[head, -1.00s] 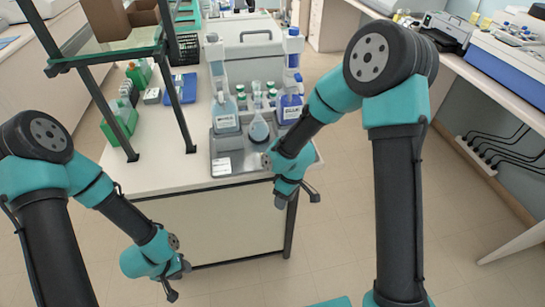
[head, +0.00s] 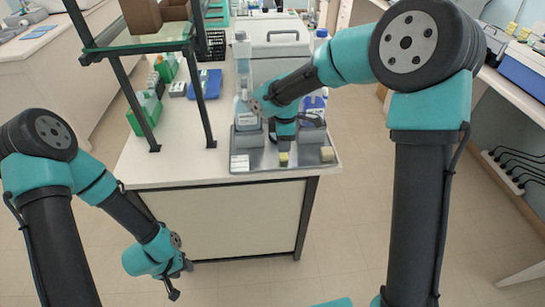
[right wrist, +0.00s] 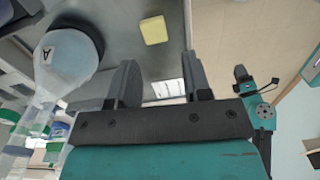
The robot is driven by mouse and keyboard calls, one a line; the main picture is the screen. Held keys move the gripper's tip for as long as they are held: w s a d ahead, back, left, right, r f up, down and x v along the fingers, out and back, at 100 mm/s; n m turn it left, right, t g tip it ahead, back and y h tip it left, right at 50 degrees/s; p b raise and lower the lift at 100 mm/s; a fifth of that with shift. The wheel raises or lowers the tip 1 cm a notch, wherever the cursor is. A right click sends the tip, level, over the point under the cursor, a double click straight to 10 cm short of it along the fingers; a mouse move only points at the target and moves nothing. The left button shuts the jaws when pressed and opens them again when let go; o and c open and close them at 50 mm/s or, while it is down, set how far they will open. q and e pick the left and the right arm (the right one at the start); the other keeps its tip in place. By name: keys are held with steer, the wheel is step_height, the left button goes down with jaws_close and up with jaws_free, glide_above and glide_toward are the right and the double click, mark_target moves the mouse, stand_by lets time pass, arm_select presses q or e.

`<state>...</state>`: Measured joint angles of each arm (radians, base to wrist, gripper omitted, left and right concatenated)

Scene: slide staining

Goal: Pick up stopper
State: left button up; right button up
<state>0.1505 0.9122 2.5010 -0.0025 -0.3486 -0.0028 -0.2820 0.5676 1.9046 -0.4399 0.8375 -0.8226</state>
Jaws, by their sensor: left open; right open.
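A small pale yellow block (head: 283,159) sits on the grey metal tray (head: 262,162), near its front edge. A tan block (head: 327,154) sits at the tray's right front corner; I cannot tell which of the two is the stopper. A yellow block also shows in the right wrist view (right wrist: 154,30), beyond the fingertips. My right gripper (right wrist: 162,75) is open and empty over the tray. In the head view its arm partly hides the tray and its fingers are hard to make out. My left gripper (head: 180,280) is open and empty, low in front of the bench.
A labelled bottle (head: 247,113) and a blue bottle (head: 314,113) stand on the tray beside my right arm. A flask marked A (right wrist: 65,62) is close to the right gripper's fingers. A glass shelf (head: 140,42) stands at the left. Green racks (head: 145,113) lie beneath it.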

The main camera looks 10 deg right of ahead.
mark_target(283, 155)
steer(key=shift+w+a+r+n, duration=0.1)
steer(key=shift+w+r+n, duration=0.2)
steer(key=shift+w+r, duration=0.15)
steer(key=shift+f, duration=0.1)
steer(key=shift+f, duration=1.15)
steer(key=shift+f, duration=0.1)
steer(key=shift+s+d+f, duration=0.1)
steer(key=shift+f, duration=1.15)
steer(key=shift+s+d+f, duration=0.1)
steer(key=shift+f, duration=1.15)
steer(key=shift+c, duration=0.3)
steer(key=c, duration=0.6)
